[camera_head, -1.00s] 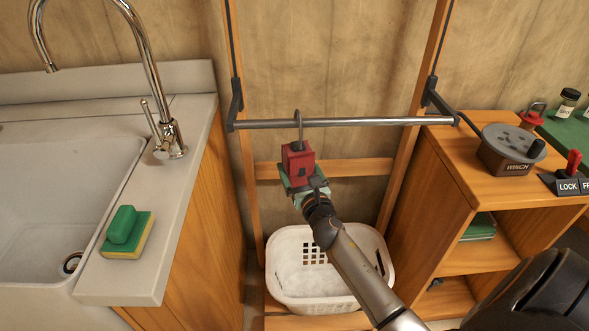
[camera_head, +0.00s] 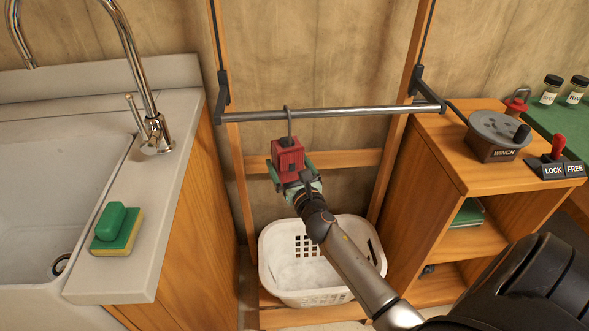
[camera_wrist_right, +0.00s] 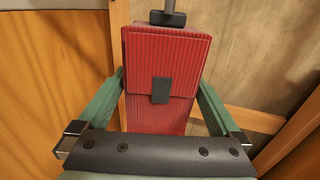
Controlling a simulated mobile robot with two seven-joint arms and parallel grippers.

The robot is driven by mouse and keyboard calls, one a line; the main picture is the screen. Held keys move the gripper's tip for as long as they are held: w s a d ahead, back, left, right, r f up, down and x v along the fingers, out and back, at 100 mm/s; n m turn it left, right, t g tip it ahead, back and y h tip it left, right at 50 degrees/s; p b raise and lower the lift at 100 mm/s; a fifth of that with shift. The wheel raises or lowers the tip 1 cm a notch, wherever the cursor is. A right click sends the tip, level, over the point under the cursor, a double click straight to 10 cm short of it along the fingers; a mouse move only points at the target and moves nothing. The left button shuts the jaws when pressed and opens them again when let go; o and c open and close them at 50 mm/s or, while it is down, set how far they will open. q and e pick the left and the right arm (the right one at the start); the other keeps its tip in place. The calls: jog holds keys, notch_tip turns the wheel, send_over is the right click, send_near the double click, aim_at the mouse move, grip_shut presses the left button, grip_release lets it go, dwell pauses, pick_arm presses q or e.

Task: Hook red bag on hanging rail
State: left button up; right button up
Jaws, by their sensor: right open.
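The red bag (camera_head: 288,154) has a grey hook (camera_head: 288,115) on top, and the hook's curve is over the metal hanging rail (camera_head: 345,111) in the head view. The bag hangs upright below the rail. My right gripper (camera_head: 296,180) is at the bag from the front. In the right wrist view the red bag (camera_wrist_right: 160,75) stands between the two green fingers of my right gripper (camera_wrist_right: 160,100). The fingers are open, with a gap visible on the right side. My left gripper is not in view.
A white basket (camera_head: 305,296) sits below the rail. A sink counter (camera_head: 175,190) with a green-yellow sponge (camera_head: 118,232) is at left. A wooden shelf unit (camera_head: 450,150) with a winch (camera_head: 497,135) and a lock/free lever (camera_head: 557,150) is at right.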

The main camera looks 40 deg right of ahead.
jog(key=v, duration=1.2)
